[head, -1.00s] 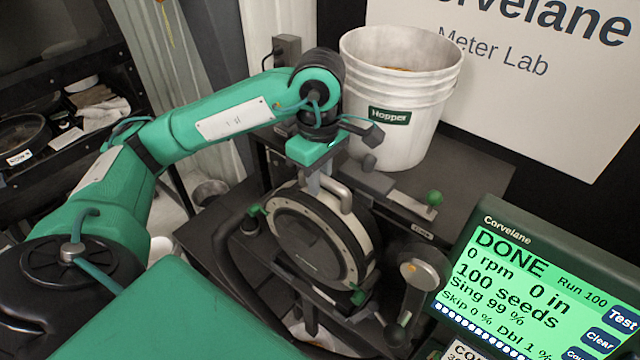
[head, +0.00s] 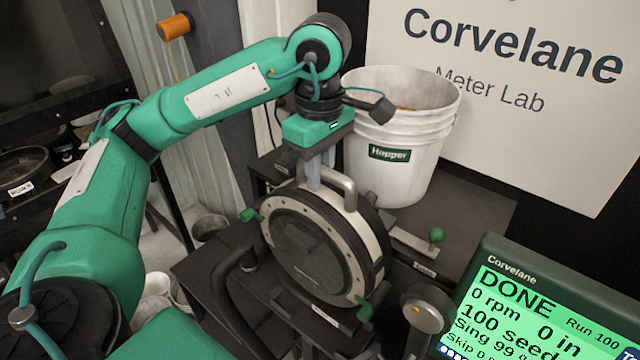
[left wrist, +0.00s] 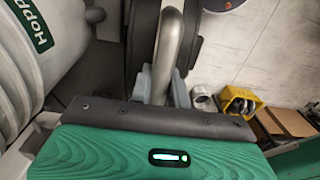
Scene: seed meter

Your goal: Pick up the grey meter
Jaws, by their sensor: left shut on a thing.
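The grey meter (head: 309,251) is a round, upright disc housing with a dark face, a pale bolted rim and green clips, at the middle of the head view. My left gripper (head: 322,182) is above it, shut on its curved metal handle (head: 348,190). In the left wrist view the handle (left wrist: 167,48) runs up from between the fingers, with the dark edge of the meter (left wrist: 140,45) behind it. The meter hangs at the dark test stand (head: 205,275); whether its lower edge is fully clear of the stand is hidden. My right gripper is not in view.
A white hopper bucket (head: 400,135) stands close behind the meter on the right. A green-knobbed lever (head: 435,236) and a round crank (head: 422,312) are right of it. A display unit (head: 540,310) reading DONE is at lower right. A dark hose (head: 228,300) curves at left.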

